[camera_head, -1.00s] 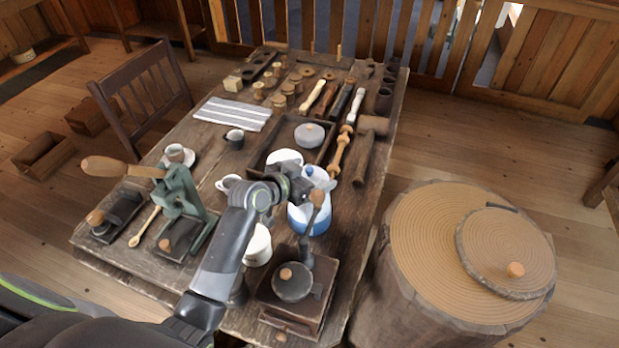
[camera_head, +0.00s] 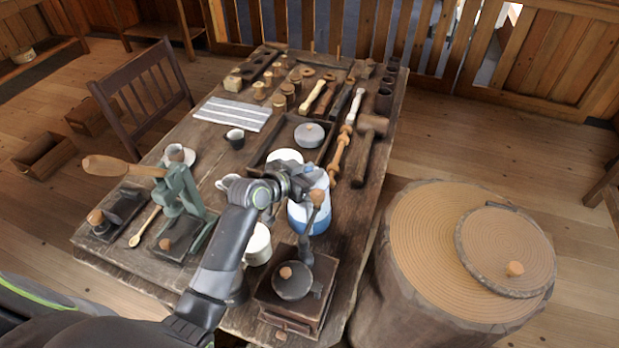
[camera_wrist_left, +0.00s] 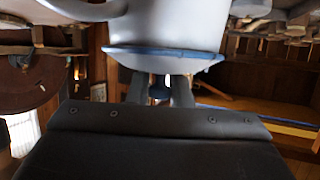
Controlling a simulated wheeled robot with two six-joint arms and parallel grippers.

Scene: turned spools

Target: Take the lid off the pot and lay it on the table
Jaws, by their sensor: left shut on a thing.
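The white-and-blue pot (camera_head: 308,218) stands on the wooden table, right of my left arm. Its pale lid (camera_head: 322,182) is at the top of it, partly hidden by my left gripper (camera_head: 306,184). In the left wrist view the picture is upside down: the white pot body (camera_wrist_left: 170,22) is above, with the blue-edged lid (camera_wrist_left: 165,56) against its mouth. The left gripper (camera_wrist_left: 160,88) is shut on the lid's dark blue knob (camera_wrist_left: 158,91). I cannot make out a gap between lid and pot. My right gripper is not in view.
A coffee grinder (camera_head: 297,290) stands close in front of the pot, its crank rising beside it. A white mug (camera_head: 258,245) is to the left. A wooden tray (camera_head: 262,152) lies behind, with a mallet (camera_head: 368,150) to the right. A round stump (camera_head: 400,230) is beside the table.

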